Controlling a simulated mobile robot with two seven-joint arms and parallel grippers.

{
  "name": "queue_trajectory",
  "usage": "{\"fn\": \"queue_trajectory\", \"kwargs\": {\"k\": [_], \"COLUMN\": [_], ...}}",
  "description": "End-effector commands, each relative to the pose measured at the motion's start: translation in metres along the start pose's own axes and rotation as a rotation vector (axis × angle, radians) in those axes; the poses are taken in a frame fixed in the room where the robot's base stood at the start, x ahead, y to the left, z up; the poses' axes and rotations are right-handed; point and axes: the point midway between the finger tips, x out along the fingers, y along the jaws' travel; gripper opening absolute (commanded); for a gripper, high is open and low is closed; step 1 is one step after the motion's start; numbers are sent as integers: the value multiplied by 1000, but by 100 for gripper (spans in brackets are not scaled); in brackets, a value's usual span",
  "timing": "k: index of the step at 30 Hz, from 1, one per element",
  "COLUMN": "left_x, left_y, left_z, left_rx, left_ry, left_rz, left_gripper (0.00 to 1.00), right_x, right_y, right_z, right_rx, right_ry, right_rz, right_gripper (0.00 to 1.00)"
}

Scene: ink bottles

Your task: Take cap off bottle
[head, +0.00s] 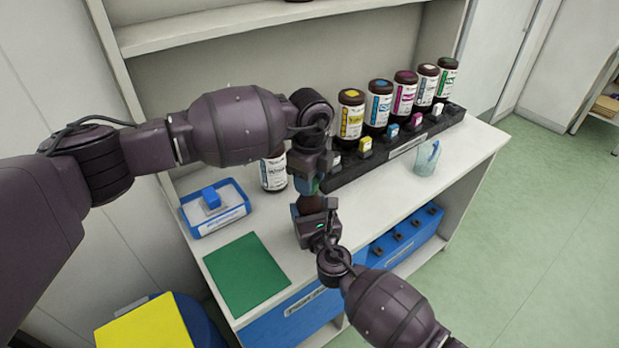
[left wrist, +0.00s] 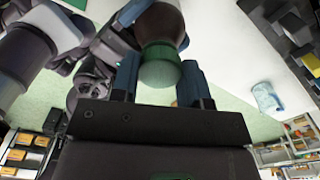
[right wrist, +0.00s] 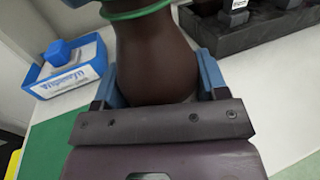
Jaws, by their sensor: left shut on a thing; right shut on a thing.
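A brown bottle (head: 310,202) is held above the front of the counter between my two grippers. My right gripper (head: 316,224) is shut on its brown body, which also shows between blue fingers in the right wrist view (right wrist: 152,55). My left gripper (head: 311,180) is shut on the green cap (left wrist: 160,68) at the bottle's neck, with a blue finger on each side. A green ring (right wrist: 135,12) circles the neck in the right wrist view. The cap meets the neck with no clear gap. The arms hide much of the bottle in the head view.
Several capped brown bottles (head: 404,92) stand behind a black rack (head: 345,175) with small colored blocks. A white-labeled bottle (head: 273,172) is left of it. A blue tray (head: 215,215), a green mat (head: 246,275) and a clear beaker (head: 427,160) are on the counter.

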Motion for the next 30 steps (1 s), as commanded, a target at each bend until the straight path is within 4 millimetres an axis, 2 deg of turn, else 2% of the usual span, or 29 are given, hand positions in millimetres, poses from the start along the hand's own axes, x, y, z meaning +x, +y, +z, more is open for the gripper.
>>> {"fn": "queue_trajectory", "kwargs": {"k": [30], "left_x": [-22], "left_y": [0], "left_z": [0], "left_rx": [0], "left_ry": [0], "left_rz": [0], "left_gripper": [13], "right_x": [0], "right_y": [0], "right_z": [0], "right_rx": [0], "right_ry": [1], "right_rz": [0], "right_gripper": [0]}}
